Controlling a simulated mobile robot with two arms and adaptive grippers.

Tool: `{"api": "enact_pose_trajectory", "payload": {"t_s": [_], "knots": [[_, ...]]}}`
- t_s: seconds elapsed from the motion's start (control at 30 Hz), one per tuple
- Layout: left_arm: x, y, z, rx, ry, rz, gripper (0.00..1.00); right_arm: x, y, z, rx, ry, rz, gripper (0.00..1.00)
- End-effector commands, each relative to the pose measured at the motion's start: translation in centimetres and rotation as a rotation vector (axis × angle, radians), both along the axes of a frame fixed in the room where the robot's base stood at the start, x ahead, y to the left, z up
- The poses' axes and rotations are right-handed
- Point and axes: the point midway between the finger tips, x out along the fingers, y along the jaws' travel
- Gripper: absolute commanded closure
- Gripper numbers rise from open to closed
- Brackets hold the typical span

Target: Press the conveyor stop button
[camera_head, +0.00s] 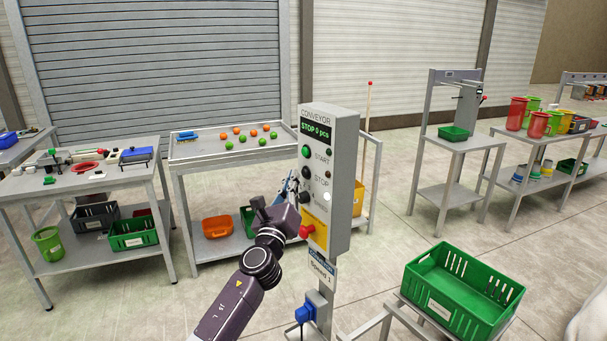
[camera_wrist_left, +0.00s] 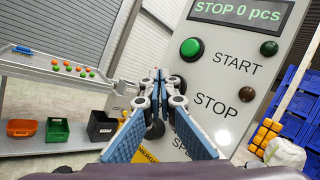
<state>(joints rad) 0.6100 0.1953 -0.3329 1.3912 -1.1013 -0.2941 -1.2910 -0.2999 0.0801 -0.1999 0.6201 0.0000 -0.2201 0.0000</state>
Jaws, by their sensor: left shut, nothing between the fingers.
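The conveyor control box (camera_head: 343,180) is a grey panel on a post; its display (camera_head: 317,131) reads "STOP 0 pcs". The dark stop button (camera_head: 306,172) is beside the STOP label, below the green start button (camera_head: 305,151). The start button also shows in the left wrist view (camera_wrist_left: 191,49). My left gripper (camera_head: 291,185) is shut and empty, with its tips close to the panel at the stop button's height. In the left wrist view the fingertips (camera_wrist_left: 158,76) largely hide the stop button. Contact cannot be told. My right gripper is not in view.
A dark speed knob (camera_head: 305,197) and a red emergency button (camera_head: 306,231) on yellow are lower on the panel. A green crate (camera_head: 462,293) stands at the lower right. A table with orange and green balls (camera_head: 236,138) is behind.

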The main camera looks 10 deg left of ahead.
Motion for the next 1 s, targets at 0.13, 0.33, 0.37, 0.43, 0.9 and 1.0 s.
{"api": "enact_pose_trajectory", "payload": {"t_s": [0.13,0.33,0.37,0.43,0.9,1.0], "knots": [[-0.7,0.7,0.1,0.000,0.000,0.001,1.00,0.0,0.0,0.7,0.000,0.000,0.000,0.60],[-2.2,2.1,0.2,0.001,0.000,0.001,1.00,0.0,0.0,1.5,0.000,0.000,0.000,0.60],[-2.4,2.3,0.1,0.000,0.001,0.002,1.00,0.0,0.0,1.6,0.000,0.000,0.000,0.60],[-2.9,2.8,0.1,0.001,0.000,0.001,1.00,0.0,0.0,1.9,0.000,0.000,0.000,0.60],[-3.6,3.4,0.0,0.000,0.000,0.000,1.00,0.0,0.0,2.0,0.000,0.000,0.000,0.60],[-3.6,3.4,0.0,0.000,0.000,0.000,1.00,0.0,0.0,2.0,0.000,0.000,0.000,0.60]]}}
